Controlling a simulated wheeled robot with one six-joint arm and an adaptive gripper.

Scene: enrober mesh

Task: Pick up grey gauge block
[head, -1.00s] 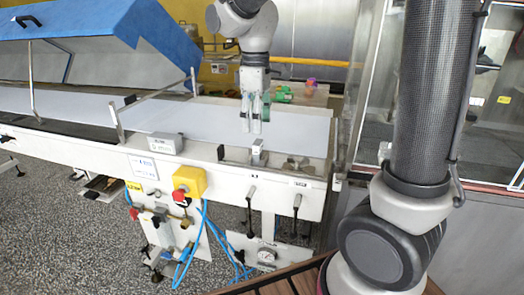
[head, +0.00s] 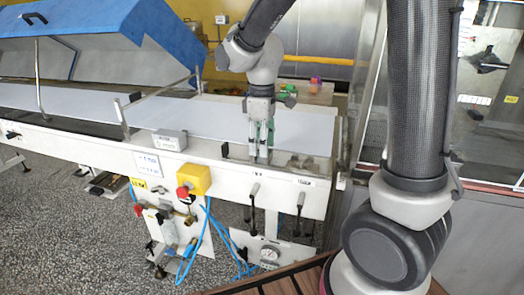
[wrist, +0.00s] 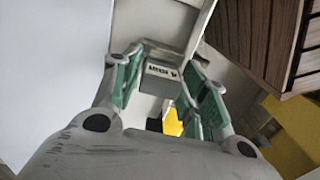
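The grey gauge block (wrist: 161,78) is a small pale grey block with dark lettering on its face. In the wrist view it shows between my fingertips. My gripper (head: 260,153) has green-padded fingers and points down over the front rail of the machine. It is open, with one finger on each side of the block. In the wrist view, my gripper (wrist: 160,82) shows small gaps beside the block. In the head view the fingers mostly hide the block.
A grey box (head: 169,140) sits on the rail to the left. Metal parts (head: 300,162) lie close to the right. The pale belt (head: 215,118) behind is clear. A glass-sided enclosure (head: 490,100) stands at the right.

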